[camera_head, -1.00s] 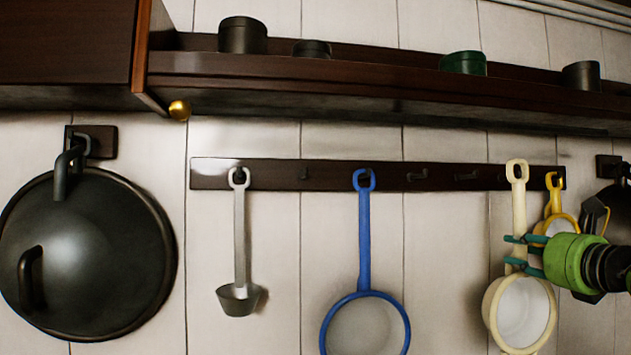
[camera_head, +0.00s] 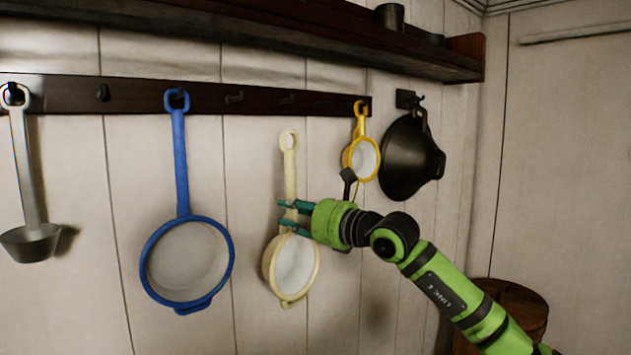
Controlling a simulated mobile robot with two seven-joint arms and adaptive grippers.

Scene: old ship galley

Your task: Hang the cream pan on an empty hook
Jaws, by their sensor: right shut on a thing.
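The cream pan (camera_head: 292,265) is upright, handle up, in front of the wall. My right gripper (camera_head: 284,216) is shut on its handle, just above the bowl. The ring at the handle's top sits below the dark hook rail (camera_head: 205,96), apart from it. My left gripper is not in view.
A grey ladle (camera_head: 30,190), a blue pan (camera_head: 181,160) and a small yellow pan (camera_head: 361,137) hang on the rail. A dark shelf (camera_head: 300,30) juts out above. A brown barrel-like object (camera_head: 512,300) stands lower right.

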